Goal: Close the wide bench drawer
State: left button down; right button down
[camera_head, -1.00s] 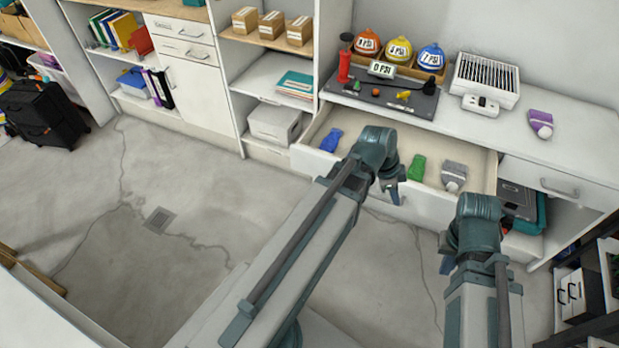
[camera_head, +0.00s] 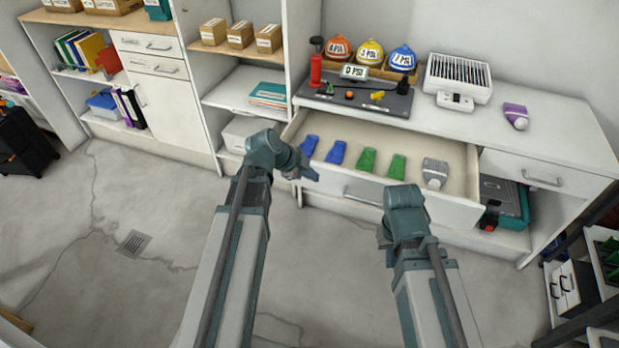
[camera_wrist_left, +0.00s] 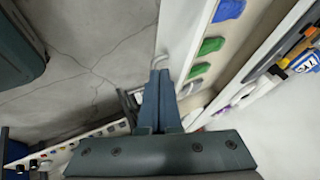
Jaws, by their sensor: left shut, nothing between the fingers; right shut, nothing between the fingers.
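The wide bench drawer (camera_head: 455,207) is pulled out below the bench top, its open inside facing up. It holds two blue items (camera_head: 336,152), two green items (camera_head: 397,166) and a grey-white item (camera_head: 435,173). Its bar handle (camera_head: 362,196) is on the front. My left gripper (camera_head: 306,174) is shut and empty at the left part of the drawer front; its closed fingers (camera_wrist_left: 159,75) show beside the white front in the left wrist view. I cannot tell whether they touch. My right gripper (camera_head: 383,238) is shut and empty, low before the drawer front, partly hidden by its wrist.
The bench top (camera_head: 560,130) carries a grey mat (camera_head: 375,98) with small items, several labelled coloured domes (camera_head: 369,52) and a white slatted box (camera_head: 458,77). A smaller closed drawer (camera_head: 540,170) is right of the wide one. Shelving stands left; the floor in front is clear.

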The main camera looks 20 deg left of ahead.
aim_at(335, 178)
pick_arm(q)
jog(key=shift+w+d+f+b, duration=0.45)
jog(key=shift+w+f+b, duration=0.35)
jog(key=shift+w, duration=0.35)
jog(key=shift+w+d+f+b, duration=0.55)
jog(key=shift+w+f, duration=0.4)
jog(key=shift+w, duration=0.25)
jog(key=shift+w+d+f+b, duration=0.4)
jog(key=shift+w+f+b, duration=0.4)
jog(key=shift+w, duration=0.35)
jog(key=w, duration=1.7)
jog(key=w+d, duration=0.1)
jog(key=w, duration=0.8)
jog(key=shift+w+f, duration=0.1)
